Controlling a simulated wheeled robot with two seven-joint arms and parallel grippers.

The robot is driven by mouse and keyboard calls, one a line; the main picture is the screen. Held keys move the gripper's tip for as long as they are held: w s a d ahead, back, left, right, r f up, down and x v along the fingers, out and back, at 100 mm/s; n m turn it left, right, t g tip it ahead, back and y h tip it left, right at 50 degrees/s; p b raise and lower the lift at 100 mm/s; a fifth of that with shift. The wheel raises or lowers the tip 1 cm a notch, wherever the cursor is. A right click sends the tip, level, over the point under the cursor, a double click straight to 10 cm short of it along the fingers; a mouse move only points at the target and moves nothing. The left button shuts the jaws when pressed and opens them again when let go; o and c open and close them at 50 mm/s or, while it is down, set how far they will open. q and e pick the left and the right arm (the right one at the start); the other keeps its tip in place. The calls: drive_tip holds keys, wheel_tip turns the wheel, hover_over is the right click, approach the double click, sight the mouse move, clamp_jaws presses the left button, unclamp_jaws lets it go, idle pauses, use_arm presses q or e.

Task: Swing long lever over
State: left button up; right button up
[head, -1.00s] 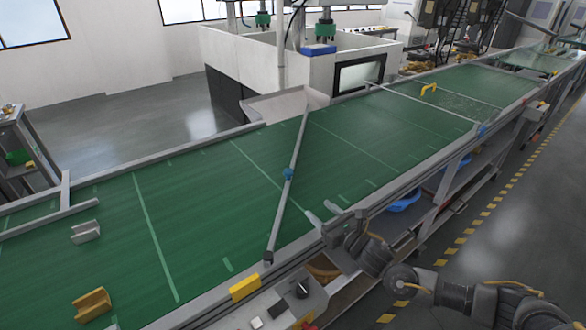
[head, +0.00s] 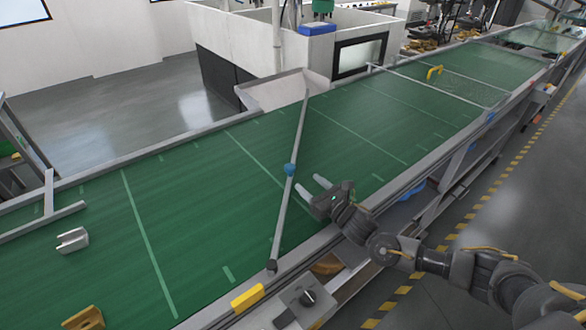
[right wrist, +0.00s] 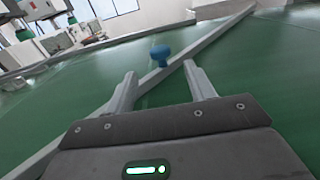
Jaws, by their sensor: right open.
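The long lever (head: 284,205) is a grey bar lying diagonally across the green conveyor, from a dark pivot at the near rail to the chute at the far side. A blue knob (head: 290,170) stands on it about midway. My right gripper (head: 310,187) is open and empty over the belt, just right of the lever and close to the knob, not touching it. In the right wrist view the blue knob (right wrist: 160,54) shows ahead, beyond and between the open fingers (right wrist: 160,82); the lever (right wrist: 209,42) runs diagonally behind them. My left gripper is not in view.
The green belt (head: 190,215) carries a grey bracket (head: 73,240) and a yellow bracket (head: 85,319) at the left, and a yellow piece (head: 435,72) farther right. A control box with a black knob (head: 308,298) sits at the near edge. The belt left of the lever is mostly clear.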

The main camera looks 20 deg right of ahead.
sight(294, 170)
drive_tip(key=p+x, duration=0.1)
drive_tip(key=x, duration=0.6)
drive_tip(key=shift+w+a+p, duration=0.2)
drive_tip(key=shift+w+p, duration=0.1)
drive_tip(key=shift+p, duration=0.05)
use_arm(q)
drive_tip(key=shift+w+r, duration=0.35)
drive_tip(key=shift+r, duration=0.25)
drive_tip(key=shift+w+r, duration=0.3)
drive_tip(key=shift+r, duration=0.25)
use_arm(e)
drive_tip(key=shift+w+a+f, duration=0.1)
drive_tip(key=shift+w+a, duration=0.1)
drive_tip(key=shift+w, duration=0.35)
drive_tip(key=shift+c, duration=0.4)
